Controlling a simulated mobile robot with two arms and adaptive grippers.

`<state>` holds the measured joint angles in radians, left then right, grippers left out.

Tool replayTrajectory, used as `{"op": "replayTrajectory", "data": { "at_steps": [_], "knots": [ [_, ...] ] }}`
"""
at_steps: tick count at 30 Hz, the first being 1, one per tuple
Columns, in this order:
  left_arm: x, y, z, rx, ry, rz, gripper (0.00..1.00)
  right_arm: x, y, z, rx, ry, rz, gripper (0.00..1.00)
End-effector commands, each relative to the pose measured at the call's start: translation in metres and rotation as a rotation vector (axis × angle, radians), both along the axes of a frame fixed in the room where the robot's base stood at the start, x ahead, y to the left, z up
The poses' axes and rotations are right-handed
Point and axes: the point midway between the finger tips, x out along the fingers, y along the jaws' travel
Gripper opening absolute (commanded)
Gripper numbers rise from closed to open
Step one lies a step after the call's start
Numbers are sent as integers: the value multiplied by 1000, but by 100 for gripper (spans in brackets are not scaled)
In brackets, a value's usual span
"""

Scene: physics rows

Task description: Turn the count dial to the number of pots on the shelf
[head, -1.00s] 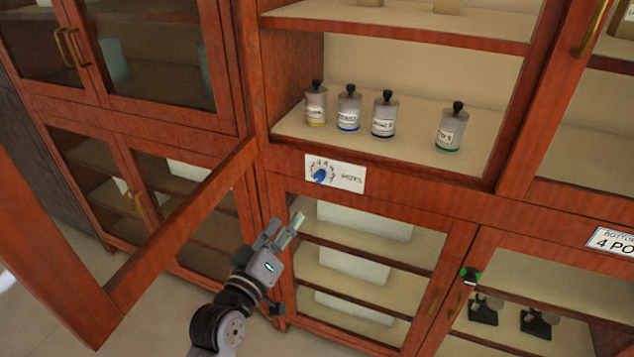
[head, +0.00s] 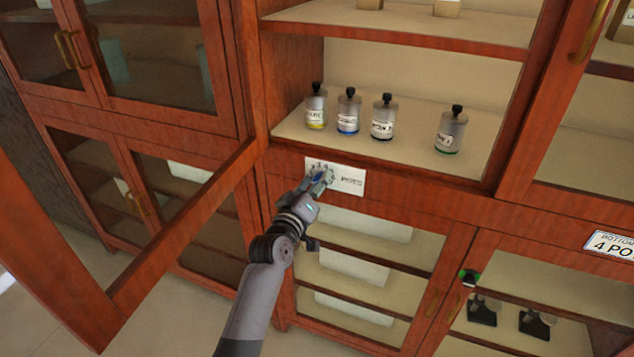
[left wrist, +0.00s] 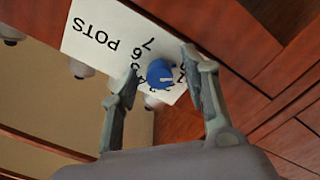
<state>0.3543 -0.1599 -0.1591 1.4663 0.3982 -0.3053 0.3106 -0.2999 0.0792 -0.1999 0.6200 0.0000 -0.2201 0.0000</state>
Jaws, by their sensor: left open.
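The blue count dial (head: 318,175) sits on a white plate (head: 349,187) marked POTS, on the cabinet rail under the open shelf. In the left wrist view the dial (left wrist: 160,74) is between my fingers, with numbers around it partly hidden. I cannot tell which number it points to. My left gripper (head: 321,183) is open at the dial, a finger on each side; contact is not clear. My right gripper is out of view.
An open door frame (head: 185,225) swings out at the left of my arm. A higher shelf (head: 400,25) holds small boxes, cut off by the picture. A sign (head: 612,242) at the right reads BOTTOM. Dark objects (head: 482,311) stand behind glass at the lower right.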

Motion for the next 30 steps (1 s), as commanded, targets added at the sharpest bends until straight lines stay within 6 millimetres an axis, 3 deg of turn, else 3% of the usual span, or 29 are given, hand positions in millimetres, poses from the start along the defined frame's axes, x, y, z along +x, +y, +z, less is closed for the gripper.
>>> {"op": "replayTrajectory", "data": {
  "at_steps": [10,30],
  "knots": [
    [3,-1,0,0,0,0,42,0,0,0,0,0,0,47],
    [3,-1,-1,0,1,0,0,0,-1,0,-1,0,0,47]
  ]
}}
